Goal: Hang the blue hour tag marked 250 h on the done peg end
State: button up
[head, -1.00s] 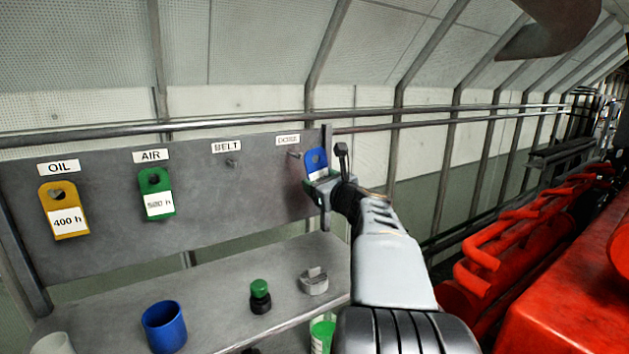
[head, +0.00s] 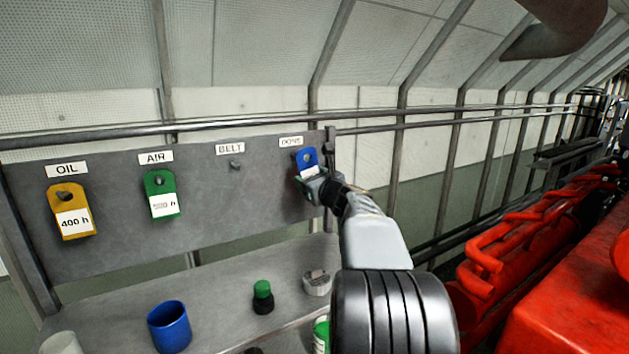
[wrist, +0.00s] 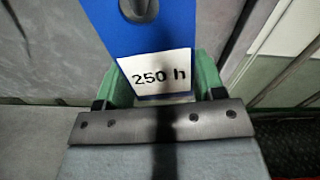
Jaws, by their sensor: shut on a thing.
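The blue hour tag (head: 306,158) is in my gripper (head: 313,179), upright in front of the board just below the DONE label (head: 291,142). In the wrist view the blue tag (wrist: 140,30) shows its white label reading 250 h, with the green fingers of my gripper (wrist: 155,88) shut on its lower end. A dark rounded shape shows in the tag's hole at the top edge of the wrist view. The done peg is mostly hidden behind the tag in the head view; I cannot tell whether the hole is around it.
A yellow 400 h tag (head: 68,205) hangs under OIL and a green tag (head: 161,190) under AIR. The BELT peg (head: 235,165) is bare. A blue cup (head: 169,327) and a green-capped item (head: 263,297) stand on the shelf below. Red machinery (head: 570,300) is at right.

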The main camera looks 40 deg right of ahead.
jog(key=shift+w+d, duration=0.1)
jog(key=shift+w, duration=0.7)
jog(key=shift+c, duration=0.2)
jog(key=shift+w, duration=0.6)
jog(key=c, duration=0.3)
jog(key=shift+w+f, duration=0.4)
jog(key=shift+f, duration=0.05)
jog(key=shift+w+d+f+b, duration=0.1)
jog(key=shift+w+f+b, duration=0.05)
jog(key=shift+f+b, duration=0.3)
jog(key=o, duration=0.8)
jog(key=shift+o, duration=0.6)
jog(key=shift+w+d+f, duration=0.1)
jog(key=shift+w+f, duration=0.05)
jog(key=shift+w, duration=0.25)
jog(key=shift+o, duration=1.6)
jog(key=shift+s+r, duration=0.15)
jog(key=shift+r, duration=0.1)
